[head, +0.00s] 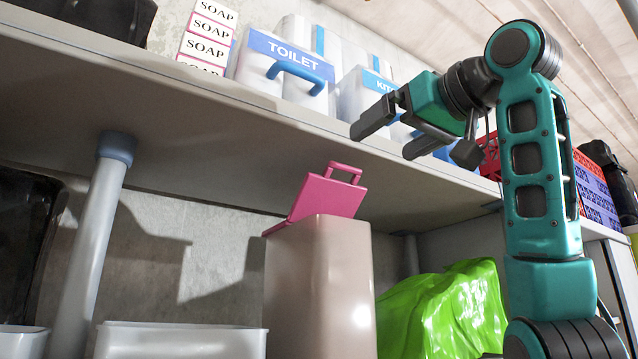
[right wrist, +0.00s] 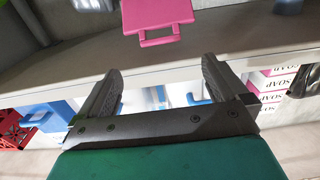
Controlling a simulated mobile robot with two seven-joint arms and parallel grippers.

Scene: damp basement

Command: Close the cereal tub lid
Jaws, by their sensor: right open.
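The cereal tub (head: 318,290) is a tall beige-pink bin standing under the shelf in the head view. Its pink lid (head: 326,200) is open, tilted steeply up above the rim, with a loop handle (head: 344,172) at its top edge. The lid also shows at the top of the right wrist view (right wrist: 158,14), with its handle toward my gripper. My right gripper (head: 391,140) is open and empty, above and to the right of the lid, apart from it. In the right wrist view its two fingers (right wrist: 160,78) are wide apart. My left gripper is not in view.
A grey shelf (head: 190,128) runs above the tub, carrying soap boxes (head: 207,36), a toilet box (head: 283,68) and crates (head: 596,192). A green bag (head: 445,315) lies right of the tub. A white bin (head: 180,340) and a post (head: 92,245) stand left.

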